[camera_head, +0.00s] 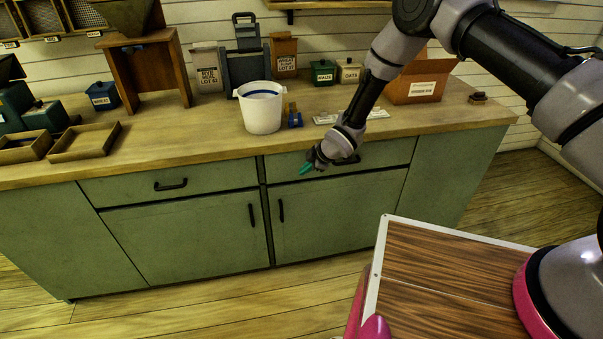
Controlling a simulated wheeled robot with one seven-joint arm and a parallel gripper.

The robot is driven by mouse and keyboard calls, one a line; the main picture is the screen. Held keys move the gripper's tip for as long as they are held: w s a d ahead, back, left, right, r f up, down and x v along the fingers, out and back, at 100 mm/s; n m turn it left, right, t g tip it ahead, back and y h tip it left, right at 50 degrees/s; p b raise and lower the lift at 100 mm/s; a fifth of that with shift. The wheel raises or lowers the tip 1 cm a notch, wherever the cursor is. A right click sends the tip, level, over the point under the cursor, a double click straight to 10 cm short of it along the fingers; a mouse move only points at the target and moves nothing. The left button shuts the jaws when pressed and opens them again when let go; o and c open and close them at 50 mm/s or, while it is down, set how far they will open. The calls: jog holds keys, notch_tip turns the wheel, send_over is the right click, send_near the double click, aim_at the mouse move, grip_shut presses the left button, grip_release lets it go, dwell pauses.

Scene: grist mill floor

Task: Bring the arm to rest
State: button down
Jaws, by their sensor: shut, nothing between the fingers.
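My gripper (305,168) is at the end of my arm, in front of the green cabinet's (180,235) upper drawers and a little below the counter edge. Its teal fingertips point down and to the left. It is shut and empty. My arm reaches in from the upper right, with its forearm passing in front of the wooden counter (215,135). The gripper's hand covers part of the right drawer's handle (347,160); I cannot tell whether it touches the drawer front.
On the counter stand a white bucket (261,112), a cardboard box (417,82), small labelled tins (323,72), paper sacks (208,70), a wooden stand (147,70) and shallow trays (84,141). The floor (210,305) before the cabinet is clear.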

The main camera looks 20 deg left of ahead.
jog(key=w+d+r+m+t+h, duration=0.1)
jog(key=w+d+r+m, duration=0.15)
jog(key=d+r, duration=0.5)
jog(key=w+d+r+m+t+h, duration=0.1)
jog(key=w+d+r+m, duration=0.2)
jog(key=r, duration=0.7)
jog(key=w+d+r+m+t, duration=0.1)
jog(key=w+d+r, duration=0.2)
jog(key=d+r, duration=0.4)
jog(key=s+d+r+m+h, duration=0.2)
jog(key=d+r+m, duration=0.4)
jog(key=d+r, duration=0.95)
jog(key=s+d+r+m+t+h, duration=0.1)
jog(key=s+d+r+m+h, duration=0.1)
jog(key=s+d+r+m, duration=0.9)
jog(key=s+d+r, duration=0.1)
jog(key=s, duration=0.5)
jog(key=s+d+r+m+y, duration=0.1)
jog(key=s+d+r+m, duration=0.2)
jog(key=s, duration=0.6)
jog(key=shift+s+d+r+m+t, duration=0.15)
jog(key=shift+d+r+m+t, duration=0.2)
jog(key=shift+d+r, duration=0.5)
jog(key=shift+d+f, duration=0.2)
